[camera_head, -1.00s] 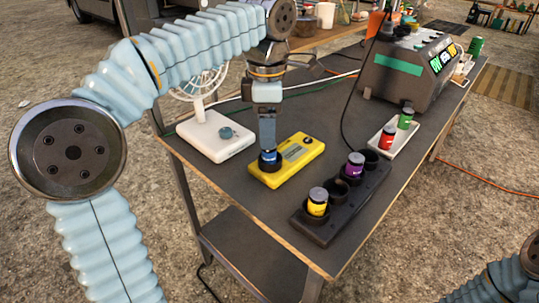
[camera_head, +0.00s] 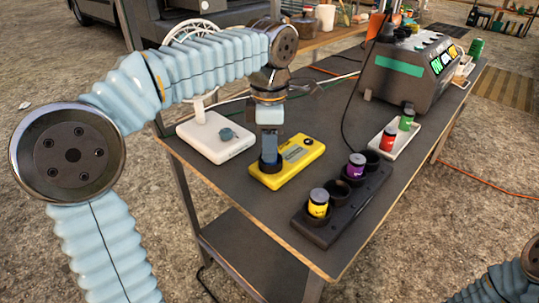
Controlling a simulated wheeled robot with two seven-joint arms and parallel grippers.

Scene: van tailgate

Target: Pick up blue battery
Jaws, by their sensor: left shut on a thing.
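The blue battery (camera_head: 271,163) stands upright in the dark round socket at the left end of the yellow tester (camera_head: 298,161) on the table. Little of it shows, because my left gripper (camera_head: 269,157) covers most of it from above. My left gripper points straight down and is shut on the blue battery, low over the tester. My right gripper is out of view; only a part of my right arm shows at the bottom right corner.
A dark holder (camera_head: 322,233) has a yellow battery (camera_head: 319,204), a purple battery (camera_head: 356,166) and empty sockets. A white tray (camera_head: 391,149) holds red and green batteries. A white fan (camera_head: 217,138) stands left of the tester, and a dark charger unit (camera_head: 402,75) stands behind. Bare table (camera_head: 250,207) lies in front.

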